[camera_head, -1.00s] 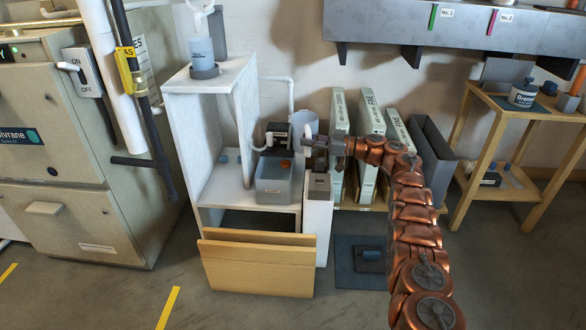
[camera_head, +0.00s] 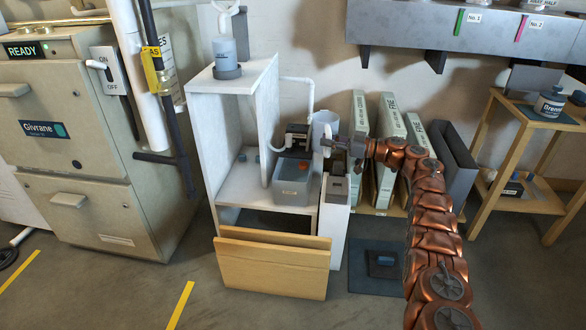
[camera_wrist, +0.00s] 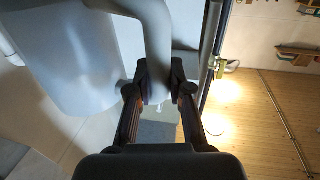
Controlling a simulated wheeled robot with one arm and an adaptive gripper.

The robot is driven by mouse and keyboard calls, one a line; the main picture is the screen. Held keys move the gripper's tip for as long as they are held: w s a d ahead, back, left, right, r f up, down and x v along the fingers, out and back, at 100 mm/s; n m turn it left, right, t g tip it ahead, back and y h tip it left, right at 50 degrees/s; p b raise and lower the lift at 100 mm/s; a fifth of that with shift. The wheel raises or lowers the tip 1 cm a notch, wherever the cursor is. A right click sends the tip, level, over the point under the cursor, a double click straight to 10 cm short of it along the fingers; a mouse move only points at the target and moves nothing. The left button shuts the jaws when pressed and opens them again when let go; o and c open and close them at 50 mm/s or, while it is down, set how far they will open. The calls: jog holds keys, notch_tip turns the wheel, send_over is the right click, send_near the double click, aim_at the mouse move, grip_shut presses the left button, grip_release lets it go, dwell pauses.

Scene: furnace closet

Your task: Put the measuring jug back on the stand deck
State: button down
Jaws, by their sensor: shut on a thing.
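The measuring jug (camera_head: 327,121) is a pale grey vessel at the middle of the head view, held up near the wall behind the narrow white post. In the wrist view its rounded body (camera_wrist: 65,60) fills the upper left. My gripper (camera_wrist: 158,92) is shut on the jug's thick curved handle (camera_wrist: 155,40). In the head view my gripper (camera_head: 330,147) is small and partly merges with the jug. The white stand (camera_head: 228,87) is left of it, with a white lower deck (camera_head: 240,187). The jug's underside is hidden in the head view.
A grey tank (camera_head: 292,190) with an orange piece stands on the deck, with a black box (camera_head: 297,139) behind. Wooden boards (camera_head: 272,262) lean in front.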

aim_at(329, 132)
jog(key=shift+r+p, duration=1.55)
jog(key=shift+p, duration=0.15)
jog(key=shift+d, duration=0.1)
